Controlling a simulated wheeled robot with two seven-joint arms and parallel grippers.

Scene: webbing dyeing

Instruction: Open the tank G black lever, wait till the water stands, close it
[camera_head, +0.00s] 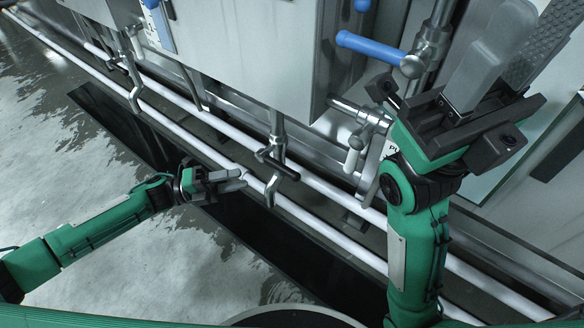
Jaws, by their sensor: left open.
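A black lever (277,165) sits on a steel drain pipe with a bent spout (272,188), below the grey tank body (250,50). No letter G is readable, so I cannot tell which tank this is. My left gripper (243,180) is open and empty, just left of this lever, with its fingertips pointing towards it. They look apart from the lever. My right gripper (512,58) is raised at the upper right, close to the camera. Its fingers look spread, with a textured inner pad showing and nothing between them.
A second drain valve with a black lever (117,61) hangs farther left. A blue-handled valve (372,48) is on the pipes at the right. Pale horizontal pipes (330,236) run under the tanks, above a dark floor channel (245,225). The wet floor (60,150) at left is clear.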

